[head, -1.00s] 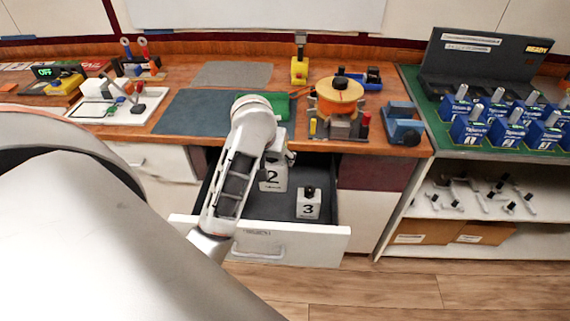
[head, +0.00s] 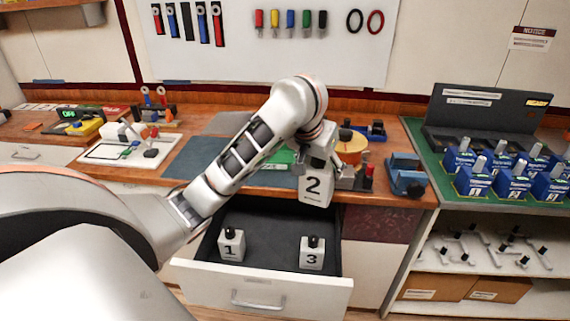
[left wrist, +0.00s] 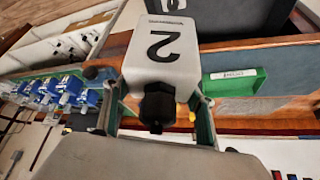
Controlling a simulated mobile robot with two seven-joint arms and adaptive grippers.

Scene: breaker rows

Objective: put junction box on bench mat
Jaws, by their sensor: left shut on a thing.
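My left gripper (head: 320,160) is shut on the light grey junction box marked 2 (head: 314,188), holding it above the open drawer, near the bench's front edge. In the left wrist view the box (left wrist: 162,55) is clamped between the two fingers, with its black knob toward the gripper. A dark blue-grey mat (head: 196,158) lies on the bench left of the box, partly hidden by my arm. A lighter grey mat (head: 226,122) lies behind it. My right gripper is not in view.
Boxes marked 1 (head: 231,245) and 3 (head: 312,253) stand in the open drawer (head: 270,282). A green object (head: 279,159), also in the wrist view (left wrist: 234,82), lies beside my gripper. An orange-topped device (head: 351,146) and a blue vise-like tool (head: 406,175) stand to the right.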

